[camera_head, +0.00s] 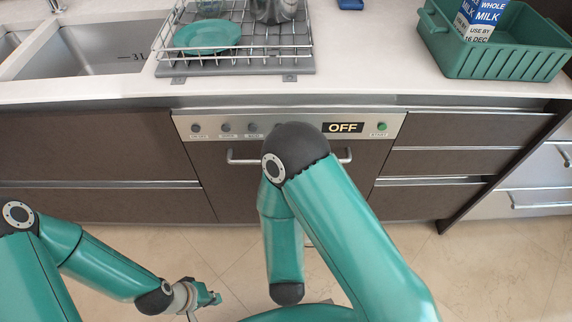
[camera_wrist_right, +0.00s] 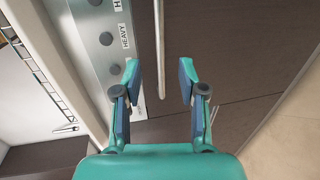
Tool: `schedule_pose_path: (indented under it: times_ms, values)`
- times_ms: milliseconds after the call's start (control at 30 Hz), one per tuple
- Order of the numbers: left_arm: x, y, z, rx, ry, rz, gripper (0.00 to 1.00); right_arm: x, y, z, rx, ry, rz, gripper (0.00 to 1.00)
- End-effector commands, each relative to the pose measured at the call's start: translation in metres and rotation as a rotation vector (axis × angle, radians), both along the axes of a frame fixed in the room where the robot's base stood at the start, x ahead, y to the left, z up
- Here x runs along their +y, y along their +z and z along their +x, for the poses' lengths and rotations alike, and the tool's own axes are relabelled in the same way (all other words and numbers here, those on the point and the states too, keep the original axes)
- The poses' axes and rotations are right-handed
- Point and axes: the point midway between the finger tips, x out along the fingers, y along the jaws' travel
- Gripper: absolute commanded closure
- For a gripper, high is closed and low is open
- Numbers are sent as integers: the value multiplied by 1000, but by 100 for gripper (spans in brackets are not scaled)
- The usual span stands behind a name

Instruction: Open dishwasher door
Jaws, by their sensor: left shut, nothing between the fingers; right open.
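The dishwasher (camera_head: 220,190) is set in the counter front, with a brown door and a silver control panel (camera_head: 290,123) reading OFF. Its door stands shut. A silver bar handle (camera_head: 240,160) runs across the door top; my right arm hides its middle. In the right wrist view, the handle bar (camera_wrist_right: 159,45) ends in line with the gap between the fingers of my right gripper (camera_wrist_right: 159,75). That gripper is open and empty; I cannot tell whether the bar lies between its tips. It is hidden in the head view. My left gripper (camera_head: 207,298) is shut and empty, low above the floor.
Above on the white counter (camera_head: 120,90) are a sink (camera_head: 100,60), a dish rack (camera_head: 240,65) with a teal plate (camera_head: 207,37), and a green crate (camera_head: 495,62) with a milk carton (camera_head: 480,18). Drawers (camera_head: 440,160) flank the right side. The tiled floor (camera_head: 470,270) is clear.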

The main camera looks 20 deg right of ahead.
Motion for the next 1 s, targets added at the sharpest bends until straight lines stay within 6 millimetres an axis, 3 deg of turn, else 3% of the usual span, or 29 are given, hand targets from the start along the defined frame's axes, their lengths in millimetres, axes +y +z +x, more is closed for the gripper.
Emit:
schedule_pose_path:
  times_ms: [33,367,700,1000]
  values:
    - [0,-17,0,1,0,0,100,0,-8,4,-5,-1,5,59]
    - [0,-70,0,1,0,0,100,-6,-13,22,-5,2,5,59]
    - [0,-70,0,0,0,0,100,-27,-20,91,0,-1,4,59]
    - [0,-71,0,1,0,0,100,-35,-27,124,0,3,4,59]
